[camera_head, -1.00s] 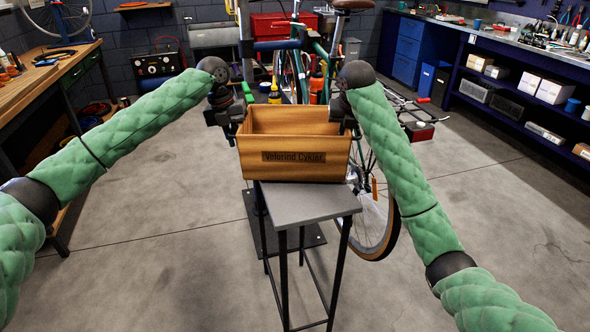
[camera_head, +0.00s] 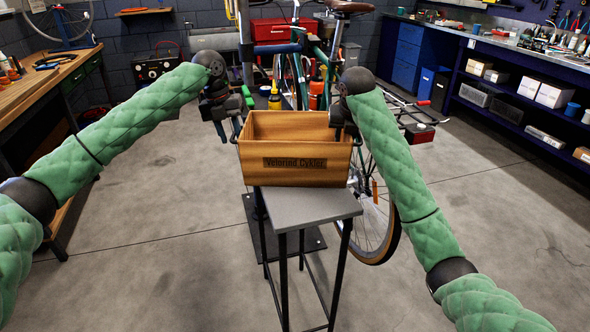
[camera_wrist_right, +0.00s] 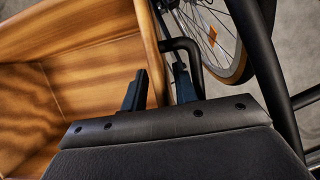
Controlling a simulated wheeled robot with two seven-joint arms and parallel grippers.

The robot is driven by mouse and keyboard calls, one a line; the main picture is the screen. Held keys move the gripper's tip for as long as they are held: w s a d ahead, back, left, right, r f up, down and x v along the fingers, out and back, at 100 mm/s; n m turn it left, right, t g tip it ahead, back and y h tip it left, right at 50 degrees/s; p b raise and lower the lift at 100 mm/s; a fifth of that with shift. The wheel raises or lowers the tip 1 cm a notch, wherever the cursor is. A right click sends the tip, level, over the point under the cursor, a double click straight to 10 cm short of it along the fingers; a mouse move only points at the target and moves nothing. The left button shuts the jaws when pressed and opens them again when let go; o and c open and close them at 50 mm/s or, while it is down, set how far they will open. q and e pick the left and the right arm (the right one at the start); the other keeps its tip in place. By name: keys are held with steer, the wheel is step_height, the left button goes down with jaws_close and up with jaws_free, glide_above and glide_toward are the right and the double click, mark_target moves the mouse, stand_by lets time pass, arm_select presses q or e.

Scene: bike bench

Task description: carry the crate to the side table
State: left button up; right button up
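The wooden crate (camera_head: 294,163), with dark lettering on its front, is upright over the back part of the grey side table (camera_head: 310,209). Its lower front edge meets the tabletop in the picture; contact underneath is hidden. The crate looks empty. My left gripper (camera_head: 232,118) is at the crate's left end, beside the dark handle (camera_head: 237,126), fingers seemingly apart. My right gripper (camera_head: 343,121) is at the right end. In the right wrist view its fingers (camera_wrist_right: 160,88) are apart, one on each side of the crate's end wall, near the black handle (camera_wrist_right: 187,47).
A bicycle (camera_head: 372,205) stands close behind and right of the side table. A workbench (camera_head: 45,75) is at the left, and a blue shelf unit (camera_head: 520,85) with boxes is at the right.

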steer(key=v, duration=1.1)
steer(key=shift+w+r, duration=0.1)
arm_select(q)
step_height(320, 180, up, 8)
steer(key=a, duration=0.1)
steer(key=shift+a+r, duration=0.2)
steer(key=shift+a, duration=0.1)
arm_select(e)
steer(key=shift+s+r, duration=0.25)
steer(key=shift+r, duration=0.15)
